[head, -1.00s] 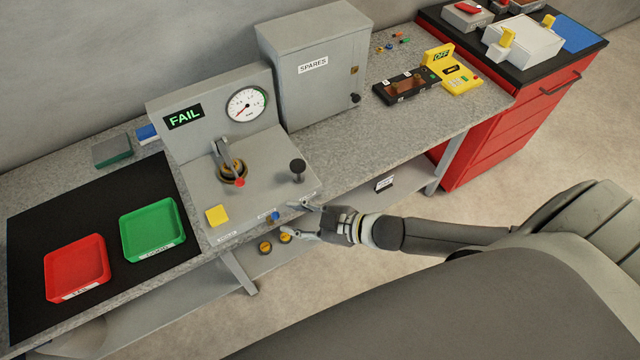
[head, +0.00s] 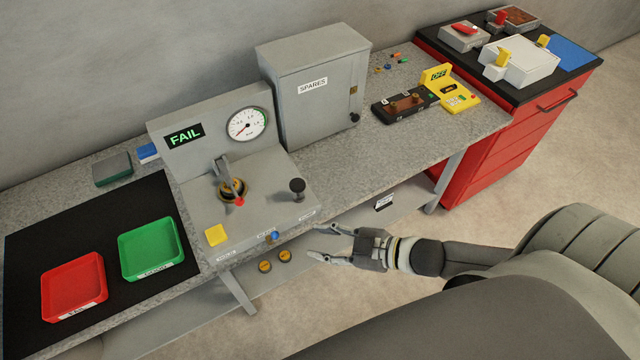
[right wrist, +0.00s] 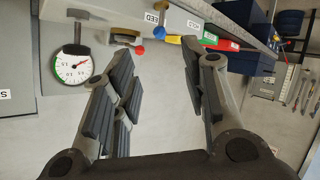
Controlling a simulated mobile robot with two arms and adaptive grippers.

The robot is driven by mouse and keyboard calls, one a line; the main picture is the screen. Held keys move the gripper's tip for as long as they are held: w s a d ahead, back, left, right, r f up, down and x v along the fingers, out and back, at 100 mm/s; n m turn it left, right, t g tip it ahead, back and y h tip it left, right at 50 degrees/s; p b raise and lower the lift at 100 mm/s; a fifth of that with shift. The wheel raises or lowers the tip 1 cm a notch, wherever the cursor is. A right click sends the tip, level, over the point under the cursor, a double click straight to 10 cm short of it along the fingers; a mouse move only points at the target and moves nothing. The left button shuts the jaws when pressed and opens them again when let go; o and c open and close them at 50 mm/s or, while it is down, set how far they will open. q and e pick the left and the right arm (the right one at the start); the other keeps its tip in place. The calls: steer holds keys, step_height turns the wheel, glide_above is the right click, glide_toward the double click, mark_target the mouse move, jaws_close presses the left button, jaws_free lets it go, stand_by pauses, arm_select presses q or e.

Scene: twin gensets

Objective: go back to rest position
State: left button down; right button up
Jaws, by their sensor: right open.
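My right gripper (head: 322,242) is open and empty in the head view, in front of the bench edge, just right of the test stand's lower front. Its two fingers point left and touch nothing that I can see. In the right wrist view the open fingers (right wrist: 165,95) stand wide apart with nothing between them. The grey test stand (head: 262,200) has a lit FAIL display (head: 184,136), a round gauge (head: 247,124), a lever with a red tip (head: 228,180) and a black knob (head: 297,187). My left gripper is not in view.
A red tray (head: 74,287) and a green tray (head: 151,249) lie empty on a black mat. A SPARES cabinet (head: 318,95) stands behind. A red tool cabinet (head: 500,150) is at the right. Two orange-topped round parts (head: 274,261) sit on the lower shelf. Floor right of the gripper is clear.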

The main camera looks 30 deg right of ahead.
steer(key=s+d+f+m+g+h+b, duration=0.1)
steer(key=d+f+m+h, duration=0.4)
steer(key=f, duration=0.8)
steer(key=s+d+f+m+g+h+b, duration=0.1)
steer(key=d+f+h+b, duration=0.1)
steer(key=d+f, duration=0.85)
steer(key=s+a+f+m+g+h+b, duration=0.1)
steer(key=s+a+f+m+g+h, duration=0.2)
steer(key=s+f, duration=1.1)
steer(key=s+a+f+g, duration=0.2)
steer(key=s+a+f, duration=0.2)
steer(key=s, duration=0.2)
steer(key=s+a+f+g+y+b, duration=0.1)
steer(key=s+a+f+g, duration=0.1)
steer(key=s+f, duration=0.3)
steer(key=shift+s+a+m, duration=0.4)
steer(key=shift+s+a, duration=0.4)
steer(key=shift+a, duration=0.1)
steer(key=shift+o, duration=0.4)
